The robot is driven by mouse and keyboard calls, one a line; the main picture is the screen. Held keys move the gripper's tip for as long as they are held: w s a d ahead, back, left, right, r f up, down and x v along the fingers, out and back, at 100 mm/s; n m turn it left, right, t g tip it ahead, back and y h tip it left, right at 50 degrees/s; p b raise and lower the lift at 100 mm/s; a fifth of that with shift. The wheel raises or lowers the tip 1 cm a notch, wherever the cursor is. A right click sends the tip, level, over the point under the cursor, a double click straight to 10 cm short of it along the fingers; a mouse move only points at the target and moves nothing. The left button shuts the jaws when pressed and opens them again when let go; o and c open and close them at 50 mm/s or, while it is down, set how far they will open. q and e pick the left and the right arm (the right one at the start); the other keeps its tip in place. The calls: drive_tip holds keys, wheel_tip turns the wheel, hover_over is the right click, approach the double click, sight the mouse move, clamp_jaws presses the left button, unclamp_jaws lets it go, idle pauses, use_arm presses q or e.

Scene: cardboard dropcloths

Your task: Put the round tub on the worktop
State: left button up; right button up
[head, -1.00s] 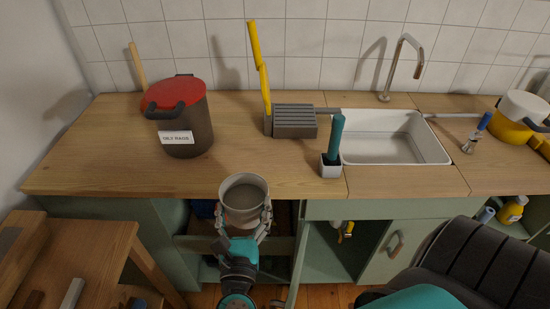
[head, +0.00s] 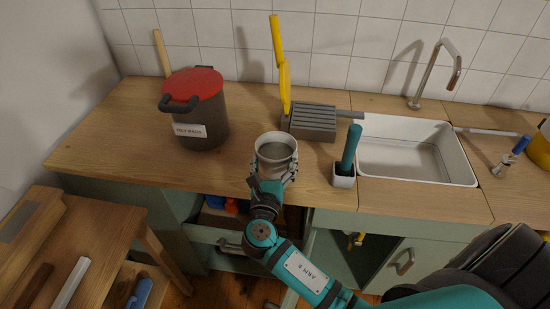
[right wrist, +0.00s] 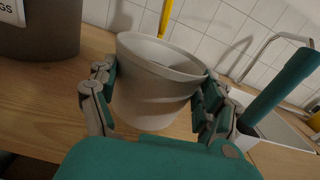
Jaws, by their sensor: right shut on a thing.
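The round tub (head: 276,148) is a light grey, open-topped, tapered pot. My right gripper (head: 272,172) is shut on it, with a finger on each side of its wall. In the right wrist view the tub (right wrist: 155,85) stands upright between the two fingers of the right gripper (right wrist: 155,110). The tub is over the front part of the wooden worktop (head: 110,155). I cannot tell whether its base touches the wood. My left gripper is not in view.
A dark bin with a red lid (head: 200,110) stands left of the tub. A grey slatted block (head: 313,122) is behind it, and a white holder with a teal handle (head: 347,165) is to the right. The white sink (head: 415,150) lies beyond. Bare wood lies between bin and tub.

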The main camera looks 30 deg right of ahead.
sight(276, 151)
drive_tip(key=x, duration=0.3)
drive_tip(key=shift+w, duration=0.45)
drive_tip(key=shift+f, duration=1.9)
drive_tip(key=o, duration=1.5)
drive_tip(key=shift+f, duration=0.1)
drive_tip(key=shift+o, duration=0.2)
drive_tip(key=b+v, duration=0.1)
drive_tip(key=v, duration=1.1)
drive_tip(key=shift+b, duration=0.3)
